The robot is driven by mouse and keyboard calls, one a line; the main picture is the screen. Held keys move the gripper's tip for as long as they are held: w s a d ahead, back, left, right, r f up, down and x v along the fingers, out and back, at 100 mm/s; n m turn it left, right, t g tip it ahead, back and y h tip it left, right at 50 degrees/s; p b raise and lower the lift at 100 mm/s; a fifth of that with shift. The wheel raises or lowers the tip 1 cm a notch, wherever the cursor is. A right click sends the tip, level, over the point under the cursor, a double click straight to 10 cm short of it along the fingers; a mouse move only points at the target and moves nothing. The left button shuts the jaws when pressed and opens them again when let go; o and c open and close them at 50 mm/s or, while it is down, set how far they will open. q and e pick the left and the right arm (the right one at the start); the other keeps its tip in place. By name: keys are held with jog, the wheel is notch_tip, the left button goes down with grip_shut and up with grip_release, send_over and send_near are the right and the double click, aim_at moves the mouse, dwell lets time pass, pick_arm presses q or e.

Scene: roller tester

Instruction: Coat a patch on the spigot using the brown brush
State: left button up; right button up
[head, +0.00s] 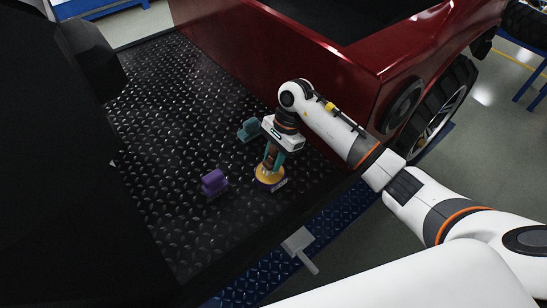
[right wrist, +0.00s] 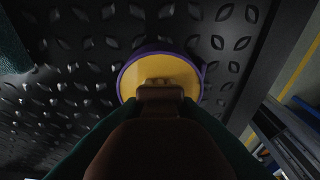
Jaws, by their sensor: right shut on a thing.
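My right gripper (head: 272,158), with teal fingers, is shut on the brown brush (head: 270,163) and points down at the ribbed black plate. In the right wrist view the brown brush (right wrist: 158,125) runs up from the bottom, its paler tip over a round yellow surface (right wrist: 155,70) with a purple rim. The yellow round thing (head: 268,175) also shows under the gripper in the head view. I cannot tell whether the tip touches it. A purple block-like piece (head: 213,182) and a teal one (head: 249,128) stand on the plate. I cannot tell which thing is the spigot. My left gripper is not in view.
The black tread plate (head: 165,110) has free room left of the pieces. A red vehicle body (head: 330,55) stands close behind my right arm, with a tyre (head: 440,110) at the right. A grey flat tool with a handle (head: 298,242) lies near the plate's front edge.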

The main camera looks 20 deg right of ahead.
jog(key=shift+f, duration=0.1)
dwell(1.2)
notch_tip(320, 180, up, 2)
jog(key=shift+r+p, duration=0.1)
jog(key=shift+p, duration=0.2)
jog(key=shift+r+p, duration=0.95)
jog(key=shift+r, duration=1.55)
